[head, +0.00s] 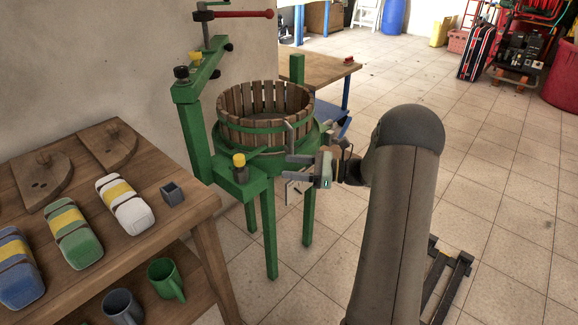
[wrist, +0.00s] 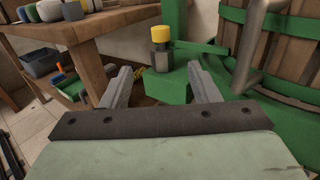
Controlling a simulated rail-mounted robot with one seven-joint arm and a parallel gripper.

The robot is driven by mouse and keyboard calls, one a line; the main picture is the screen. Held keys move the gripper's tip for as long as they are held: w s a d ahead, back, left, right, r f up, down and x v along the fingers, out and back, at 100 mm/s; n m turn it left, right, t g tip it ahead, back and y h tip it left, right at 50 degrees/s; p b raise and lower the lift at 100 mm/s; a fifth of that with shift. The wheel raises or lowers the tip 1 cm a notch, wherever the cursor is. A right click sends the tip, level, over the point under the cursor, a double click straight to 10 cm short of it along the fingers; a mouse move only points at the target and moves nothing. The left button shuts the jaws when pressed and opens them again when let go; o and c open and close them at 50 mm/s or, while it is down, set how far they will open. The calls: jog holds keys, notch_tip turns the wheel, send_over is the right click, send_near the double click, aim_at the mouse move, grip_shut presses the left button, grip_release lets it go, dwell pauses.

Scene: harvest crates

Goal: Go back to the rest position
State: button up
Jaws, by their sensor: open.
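My gripper (head: 299,171) is open and empty in the head view, its two fingers pointing left at the green fruit press. In the wrist view the open fingers of my gripper (wrist: 156,88) frame the press's green beam and a yellow-topped dark knob (wrist: 161,46). The same knob (head: 239,161) stands upright on the beam in the head view, left of the fingertips and apart from them. The press's wooden slatted basket (head: 263,114) is behind my gripper in the head view. My arm reaches in from the lower right.
A wooden table (head: 171,235) at the left bears several banded bottles or packs and a small grey box (head: 172,194). Green (head: 165,279) and grey (head: 121,306) mugs stand on its lower shelf. Another workbench (head: 318,68) stands behind the press. The tiled floor at right is mostly clear.

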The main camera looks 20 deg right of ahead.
dwell(0.3)
jog(key=s+a+r+n+g+h+p, duration=0.4)
jog(key=s+a+r+n+g+p, duration=0.6)
jog(key=s+a, duration=0.4)
jog(key=s+r+n+h+p, duration=0.5)
jog(key=s+n, duration=0.2)
jog(key=s, duration=0.1)
jog(key=s+r+n+t+h+p, duration=0.1)
jog(key=s+r+n+h+p, duration=0.4)
jog(key=s, duration=0.4)
jog(key=shift+s+a+n+h, duration=0.2)
jog(key=shift+n+h, duration=0.5)
jog(key=shift+n, duration=0.5)
jog(key=shift+r, duration=0.15)
